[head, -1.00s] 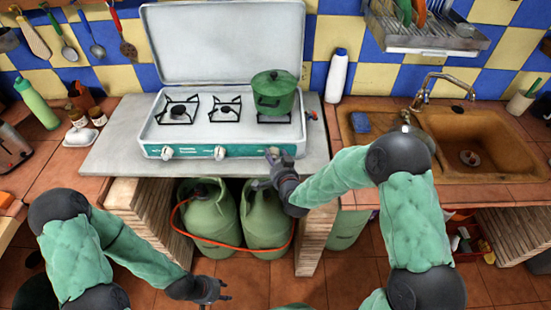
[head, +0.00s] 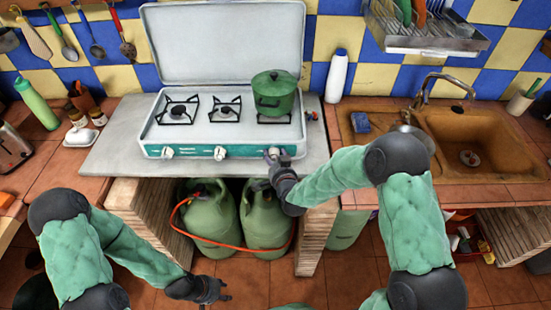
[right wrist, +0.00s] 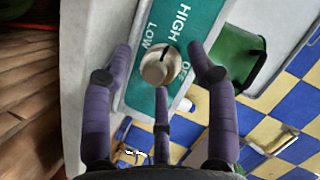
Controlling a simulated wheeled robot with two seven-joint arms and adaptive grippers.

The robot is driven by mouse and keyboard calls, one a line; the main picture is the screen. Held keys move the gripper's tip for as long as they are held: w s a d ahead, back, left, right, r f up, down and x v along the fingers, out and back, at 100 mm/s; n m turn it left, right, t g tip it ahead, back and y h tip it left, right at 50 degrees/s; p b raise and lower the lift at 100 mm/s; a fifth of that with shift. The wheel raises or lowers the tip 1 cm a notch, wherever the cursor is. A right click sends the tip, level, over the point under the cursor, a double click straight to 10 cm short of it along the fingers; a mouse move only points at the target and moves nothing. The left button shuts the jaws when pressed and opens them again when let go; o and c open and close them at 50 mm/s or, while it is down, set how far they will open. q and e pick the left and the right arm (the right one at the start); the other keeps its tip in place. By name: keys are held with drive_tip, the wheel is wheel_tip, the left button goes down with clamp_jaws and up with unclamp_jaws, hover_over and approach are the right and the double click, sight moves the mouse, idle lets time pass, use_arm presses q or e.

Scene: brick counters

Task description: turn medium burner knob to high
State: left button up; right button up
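The stove's teal front panel (head: 195,151) carries a left knob (head: 167,153), a middle knob (head: 220,153) and a right knob (head: 270,153). My right gripper (head: 277,160) is at the right knob, partly covering it. In the right wrist view, a pale round knob (right wrist: 160,66) sits between the spread fingers of my right gripper (right wrist: 160,72), with visible space on both sides. HIGH, LOW and OFF are printed around this knob, and its dark slot points between LOW and HIGH. My left gripper (head: 224,289) hangs low over the floor, empty, fingers apart.
A green pot (head: 274,92) stands on the right burner. The left burner (head: 178,110) and middle burner (head: 227,108) are bare. Gas bottles (head: 265,218) with an orange hose stand below the stove. A sink (head: 465,135) is at the right.

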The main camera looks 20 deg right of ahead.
drive_tip(key=v, duration=1.2)
drive_tip(key=shift+f, duration=0.1)
idle(0.5)
drive_tip(key=s+a+f+n+g+y, duration=0.1)
drive_tip(key=s+f+g, duration=0.3)
drive_tip(key=f, duration=0.5)
drive_tip(key=s+a+f+n+g+y, duration=0.1)
drive_tip(key=s+a+f+n+g, duration=0.2)
drive_tip(key=s+f, duration=0.6)
drive_tip(key=s+a+f+n+g+y, duration=0.2)
drive_tip(key=s+f+g, duration=0.4)
drive_tip(key=f, duration=0.4)
drive_tip(key=shift+s+a+f+g, duration=0.3)
drive_tip(key=shift+a+g, duration=0.3)
drive_tip(key=shift+a, duration=0.2)
drive_tip(key=shift+c, duration=0.3)
